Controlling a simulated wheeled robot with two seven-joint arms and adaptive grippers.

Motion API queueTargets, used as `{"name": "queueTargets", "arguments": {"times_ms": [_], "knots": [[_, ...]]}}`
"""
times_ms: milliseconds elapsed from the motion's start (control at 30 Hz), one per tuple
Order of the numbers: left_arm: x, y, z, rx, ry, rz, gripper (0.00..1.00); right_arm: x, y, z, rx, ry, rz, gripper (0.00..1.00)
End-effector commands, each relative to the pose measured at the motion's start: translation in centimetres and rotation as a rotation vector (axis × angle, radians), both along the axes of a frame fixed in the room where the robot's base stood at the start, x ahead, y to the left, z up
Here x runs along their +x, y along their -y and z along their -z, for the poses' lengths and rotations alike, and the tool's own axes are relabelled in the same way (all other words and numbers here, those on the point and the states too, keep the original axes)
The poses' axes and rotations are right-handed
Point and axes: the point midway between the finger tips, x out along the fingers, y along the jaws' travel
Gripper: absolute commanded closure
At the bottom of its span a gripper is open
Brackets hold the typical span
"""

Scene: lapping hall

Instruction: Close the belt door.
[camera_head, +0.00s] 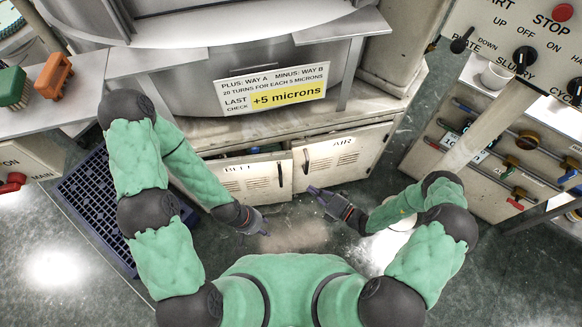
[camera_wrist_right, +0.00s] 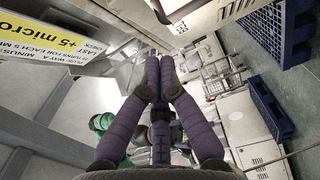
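The belt door (camera_head: 245,182) is the left, pale, vented door of the low cabinet in the head view, marked BELT. It stands slightly ajar, with a dark gap showing along its top edge. Its dark handle (camera_head: 279,174) is near its right edge. My right gripper (camera_head: 313,190) is in front of the cabinet, near the foot of the air door and right of the belt door, apparently apart from both. In the right wrist view its fingers (camera_wrist_right: 160,65) come together with nothing seen between them. My left gripper (camera_head: 262,226) is low, in front of the belt door; its fingers are too small to judge.
A blue slatted pallet (camera_head: 92,208) lies on the floor at left. A panel with knobs (camera_head: 505,150) stands at right. A bench with green and orange brushes (camera_head: 54,75) is at upper left. Floor before the cabinet is open.

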Motion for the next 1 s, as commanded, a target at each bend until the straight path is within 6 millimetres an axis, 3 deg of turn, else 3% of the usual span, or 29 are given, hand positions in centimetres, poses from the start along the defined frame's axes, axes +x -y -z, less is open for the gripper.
{"name": "queueTargets", "arguments": {"times_ms": [167,667,800,1000], "knots": [[0.0,0.0,0.4,0.0,0.0,0.0,0.6,1.1,-1.1,0.0,0.01,-0.001,0.007,1.0],[0.0,0.0,2.6,0.0,0.0,0.0,0.6,6.0,-8.0,0.1,0.006,0.0,0.003,1.0],[0.0,0.0,3.5,0.0,0.0,0.0,0.6,8.1,-8.1,0.2,0.005,0.002,0.007,1.0],[0.0,0.0,4.1,0.0,0.0,0.0,0.6,9.7,-8.3,0.1,0.006,0.001,0.008,1.0]]}}
